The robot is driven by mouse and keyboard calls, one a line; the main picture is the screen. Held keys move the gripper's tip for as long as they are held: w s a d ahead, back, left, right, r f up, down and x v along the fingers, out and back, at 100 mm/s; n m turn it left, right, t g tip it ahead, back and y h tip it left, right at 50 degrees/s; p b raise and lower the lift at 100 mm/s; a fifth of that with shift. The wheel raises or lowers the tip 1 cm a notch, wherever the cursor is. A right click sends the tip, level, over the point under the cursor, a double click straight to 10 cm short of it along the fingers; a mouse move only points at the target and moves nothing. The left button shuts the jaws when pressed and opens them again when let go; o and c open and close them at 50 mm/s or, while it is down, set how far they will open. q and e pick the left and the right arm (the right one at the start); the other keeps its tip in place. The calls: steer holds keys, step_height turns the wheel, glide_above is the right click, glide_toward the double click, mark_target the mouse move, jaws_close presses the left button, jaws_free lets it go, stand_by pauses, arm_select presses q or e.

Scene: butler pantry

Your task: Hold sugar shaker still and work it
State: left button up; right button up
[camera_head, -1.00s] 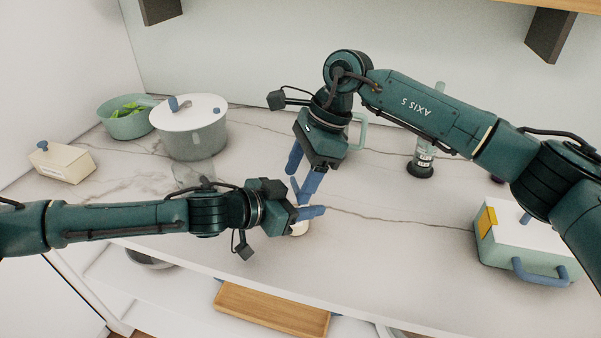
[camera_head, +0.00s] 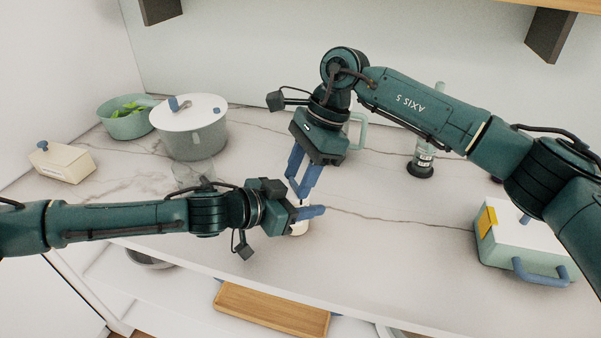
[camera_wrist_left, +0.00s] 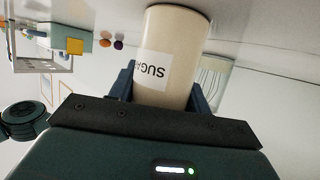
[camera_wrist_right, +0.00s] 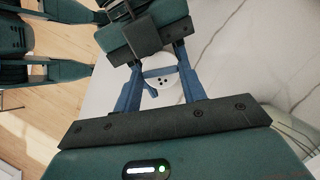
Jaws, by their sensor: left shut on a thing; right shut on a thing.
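The sugar shaker is a cream cylinder with a white "SUGAR" label (camera_wrist_left: 168,65). In the left wrist view it stands between my left fingers (camera_wrist_left: 165,85), which are shut on its body. In the head view only a small lower part of the shaker (camera_head: 299,229) shows beneath my left gripper (camera_head: 308,212). My right gripper (camera_head: 298,188) comes down from above and is shut at the shaker's top. The right wrist view shows the white top with small dark holes (camera_wrist_right: 162,83) and a blue handle (camera_wrist_right: 152,89) between my right fingers; the exact contact is unclear.
A lidded pot (camera_head: 192,135), green bowl (camera_head: 127,124), cream box (camera_head: 65,164) and clear glass (camera_head: 193,173) stand left. A dark-based grinder (camera_head: 421,165) and green-white box (camera_head: 525,240) stand right. A green-handled object (camera_head: 357,128) is behind my right gripper. The counter's middle right is clear.

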steer(key=n+g, duration=0.1)
steer(key=n, duration=0.2)
steer(key=shift+w+h, duration=0.15)
steer(key=shift+h, duration=0.15)
steer(key=o, duration=1)
steer(key=shift+a, duration=0.1)
steer(key=v, duration=1.2)
arm_select(q)
steer(key=o, duration=1.2)
